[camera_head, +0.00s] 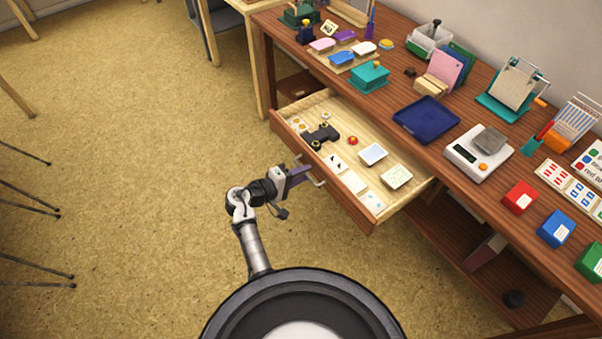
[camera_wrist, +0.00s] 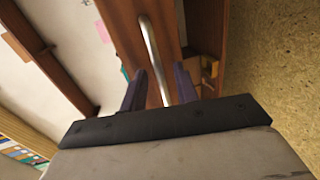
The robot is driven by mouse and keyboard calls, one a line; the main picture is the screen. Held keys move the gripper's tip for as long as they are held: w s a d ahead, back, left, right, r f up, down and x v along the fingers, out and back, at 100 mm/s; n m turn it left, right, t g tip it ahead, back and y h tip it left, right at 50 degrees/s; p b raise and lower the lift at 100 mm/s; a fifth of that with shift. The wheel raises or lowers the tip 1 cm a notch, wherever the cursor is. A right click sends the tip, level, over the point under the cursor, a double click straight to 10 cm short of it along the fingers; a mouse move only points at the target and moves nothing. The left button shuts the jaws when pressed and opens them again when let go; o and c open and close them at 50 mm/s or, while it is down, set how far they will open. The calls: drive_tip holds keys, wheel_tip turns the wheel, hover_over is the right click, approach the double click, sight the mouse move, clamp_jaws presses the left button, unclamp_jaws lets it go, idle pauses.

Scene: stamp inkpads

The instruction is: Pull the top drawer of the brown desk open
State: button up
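The top drawer (camera_head: 345,197) of the brown desk (camera_head: 408,75) stands pulled well out, its pale inside in plain view. A silver bar handle (camera_head: 318,182) is on its front. In the wrist view, the handle (camera_wrist: 152,52) runs down between the two purple fingers of my gripper (camera_wrist: 160,82). The fingers are apart, with a gap on each side of the bar. In the head view, my gripper (camera_head: 300,173) is at the drawer front, its fingers covering part of the handle.
The drawer holds a dark game controller (camera_head: 321,136), a red button-like item (camera_head: 352,140) and several cards. On the desktop are a blue tray (camera_head: 427,119), a scale (camera_head: 479,152) and colored boxes. The floor (camera_head: 130,150) left of my arm is clear; stool legs stand far left.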

drive_tip(key=shift+c, duration=0.2)
clamp_jaws()
drive_tip(key=x, duration=0.2)
drive_tip(key=b+x, duration=0.1)
drive_tip(key=x, duration=0.1)
drive_tip(key=shift+r, duration=0.4)
drive_tip(key=shift+o, duration=0.2)
unclamp_jaws()
